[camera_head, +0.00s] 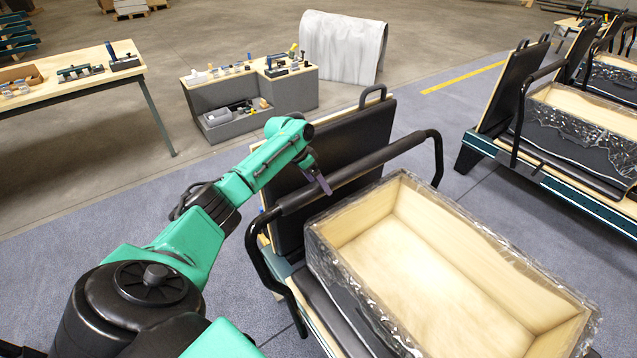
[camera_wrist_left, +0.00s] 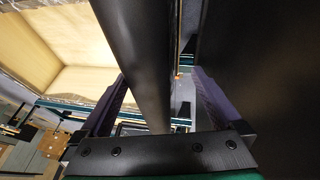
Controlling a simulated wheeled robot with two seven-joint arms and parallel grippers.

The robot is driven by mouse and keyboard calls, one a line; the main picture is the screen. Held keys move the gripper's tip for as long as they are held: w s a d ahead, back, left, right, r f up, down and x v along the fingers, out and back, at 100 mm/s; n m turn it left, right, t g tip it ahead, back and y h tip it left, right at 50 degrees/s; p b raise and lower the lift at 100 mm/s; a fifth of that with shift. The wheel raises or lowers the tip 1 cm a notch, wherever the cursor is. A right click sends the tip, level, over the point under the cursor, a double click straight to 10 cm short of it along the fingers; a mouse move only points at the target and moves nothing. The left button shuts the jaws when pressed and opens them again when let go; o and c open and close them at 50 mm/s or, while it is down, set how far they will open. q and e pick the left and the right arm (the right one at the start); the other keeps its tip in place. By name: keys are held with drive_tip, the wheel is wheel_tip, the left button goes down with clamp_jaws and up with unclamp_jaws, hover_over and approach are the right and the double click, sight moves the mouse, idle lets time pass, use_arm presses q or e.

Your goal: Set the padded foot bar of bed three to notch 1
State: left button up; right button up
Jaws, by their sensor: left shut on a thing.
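The padded foot bar (camera_head: 365,172) is a black bar arching across the nearest reformer bed (camera_head: 262,222), in front of its upright black board (camera_head: 345,140). My left gripper (camera_head: 318,182) is at the bar's middle and shut on it. In the left wrist view the bar (camera_wrist_left: 145,60) runs between the two purple fingers of my gripper (camera_wrist_left: 158,95). The notches are not clearly visible, so I cannot tell which one the bar sits in. No bed number is readable. My right gripper is not in view.
An open wooden box (camera_head: 420,265) wrapped in clear film sits on the bed, just right of the bar. More beds with boxes (camera_head: 590,120) stand at right. A workbench (camera_head: 75,75) and a grey parts stand (camera_head: 290,95) are behind. The floor between is clear.

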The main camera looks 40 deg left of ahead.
use_arm(q)
drive_tip(key=v, duration=1.4)
drive_tip(key=shift+r+b, duration=0.25)
drive_tip(key=shift+b, duration=0.2)
drive_tip(key=shift+a+f, duration=0.1)
